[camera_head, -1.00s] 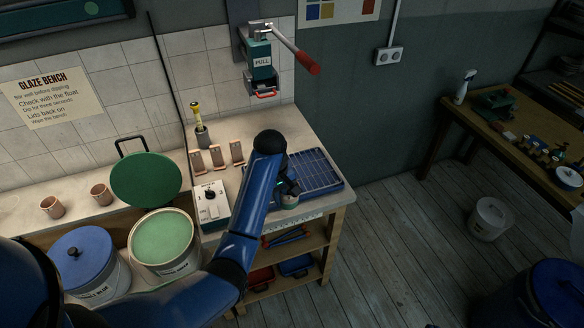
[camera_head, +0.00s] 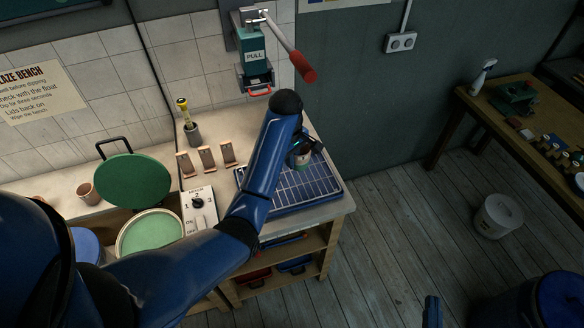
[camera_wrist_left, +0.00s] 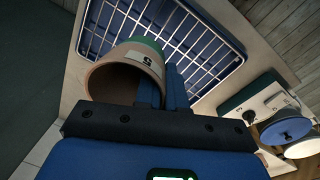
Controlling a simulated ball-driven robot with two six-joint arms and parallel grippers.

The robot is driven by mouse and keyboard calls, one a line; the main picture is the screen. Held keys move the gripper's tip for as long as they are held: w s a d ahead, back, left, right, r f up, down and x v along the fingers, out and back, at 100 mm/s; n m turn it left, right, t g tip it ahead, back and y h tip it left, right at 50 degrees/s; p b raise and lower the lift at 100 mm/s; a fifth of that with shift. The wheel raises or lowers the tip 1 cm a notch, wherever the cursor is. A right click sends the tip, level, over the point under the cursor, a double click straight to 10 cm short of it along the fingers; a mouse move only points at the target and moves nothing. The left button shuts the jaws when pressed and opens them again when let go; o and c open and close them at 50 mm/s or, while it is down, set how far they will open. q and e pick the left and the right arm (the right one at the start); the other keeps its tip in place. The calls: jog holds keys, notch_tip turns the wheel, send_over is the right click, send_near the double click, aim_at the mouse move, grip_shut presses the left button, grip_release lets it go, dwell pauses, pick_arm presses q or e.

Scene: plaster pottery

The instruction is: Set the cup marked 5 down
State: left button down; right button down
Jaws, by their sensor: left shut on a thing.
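The cup marked 5 (camera_wrist_left: 132,68) is bare clay at its open end and green at the other, with a dark 5 on a pale patch. My left gripper (camera_wrist_left: 163,88) is shut on the cup's wall. In the head view, my left gripper (camera_head: 300,147) and the cup (camera_head: 303,160) are over the wire rack in the blue tray (camera_head: 275,208). The arm hides part of both. I cannot tell whether the cup touches the rack. A blue piece at the bottom edge looks like the tip of my right gripper (camera_head: 432,312); its jaws cannot be made out.
A switch box (camera_head: 199,208) and several small upright clay pieces (camera_head: 207,158) stand left of the tray. A lever device (camera_head: 257,60) hangs on the wall behind. Most of the rack looks bare.

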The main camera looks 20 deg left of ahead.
pick_arm(q)
jog(key=shift+w+f+p, duration=0.15)
jog(key=shift+f+p, duration=0.05)
jog(key=shift+f, duration=0.4)
jog(key=shift+w+f+p, duration=0.15)
jog(key=shift+f, duration=0.4)
jog(key=shift+s+f+p, duration=0.15)
jog(key=shift+s+f, duration=0.05)
jog(key=shift+f, duration=0.35)
jog(key=shift+s+f+p, duration=0.15)
jog(key=shift+f, duration=0.4)
jog(key=shift+s+f, duration=0.2)
jog(key=shift+f, duration=0.3)
jog(key=f, duration=0.3)
jog(key=shift+w+f+p, duration=0.35)
jog(key=shift+f+p, duration=0.05)
jog(key=shift+f, duration=0.15)
jog(key=shift+s, duration=0.15)
pick_arm(e)
notch_tip(320, 180, up, 2)
jog(key=shift+r, duration=0.2)
